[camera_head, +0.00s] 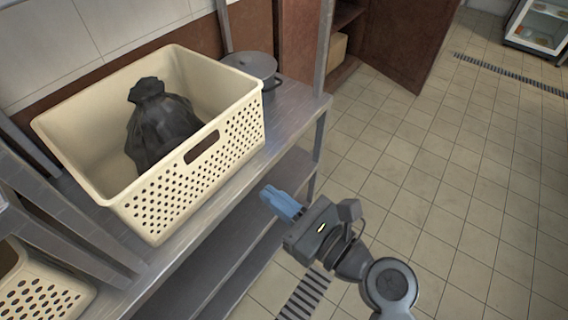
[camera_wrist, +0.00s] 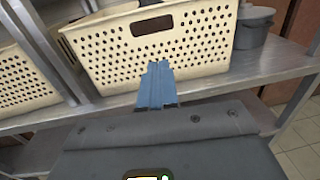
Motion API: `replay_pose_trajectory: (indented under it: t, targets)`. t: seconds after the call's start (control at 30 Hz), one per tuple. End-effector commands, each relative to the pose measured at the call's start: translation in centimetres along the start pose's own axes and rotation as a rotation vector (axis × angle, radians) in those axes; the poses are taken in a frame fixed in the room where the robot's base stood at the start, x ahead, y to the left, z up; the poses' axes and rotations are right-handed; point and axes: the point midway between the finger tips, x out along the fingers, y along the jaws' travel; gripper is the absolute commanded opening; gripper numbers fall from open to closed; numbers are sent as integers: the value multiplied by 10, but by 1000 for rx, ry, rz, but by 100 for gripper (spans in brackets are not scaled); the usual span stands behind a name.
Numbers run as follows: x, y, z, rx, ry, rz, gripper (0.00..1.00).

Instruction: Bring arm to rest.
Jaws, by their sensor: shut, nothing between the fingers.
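My gripper (camera_head: 283,203) is in front of the metal shelf in the head view, over the edge side and apart from the basket. Its blue fingers are shut together and hold nothing. In the wrist view the blue fingers (camera_wrist: 157,86) point toward the front wall of a cream perforated basket (camera_wrist: 200,40). My arm reaches in from the lower right of the head view.
The cream basket (camera_head: 190,188) on the shelf's top (camera_head: 290,105) holds a dark tied bag (camera_head: 160,125). A grey lidded pot (camera_head: 250,66) stands behind it. Another cream basket (camera_head: 40,292) sits lower left. Open tiled floor (camera_head: 430,170) lies to the right.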

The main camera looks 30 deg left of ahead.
Motion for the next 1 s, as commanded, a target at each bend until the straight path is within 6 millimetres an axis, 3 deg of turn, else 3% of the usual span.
replay_pose_trajectory:
  t: [0.27, 0.43, 0.7, 0.87, 1.0]
  targets:
    - [-4, 0, -3, -9, 7, -9, 0]
    - [-35, 0, -33, -142, 91, -119, 0]
    - [-149, 14, -96, -627, 453, -377, 0]
    - [-220, 35, -109, -934, 722, -442, 0]
    - [-279, 60, -104, -1205, 976, -432, 0]
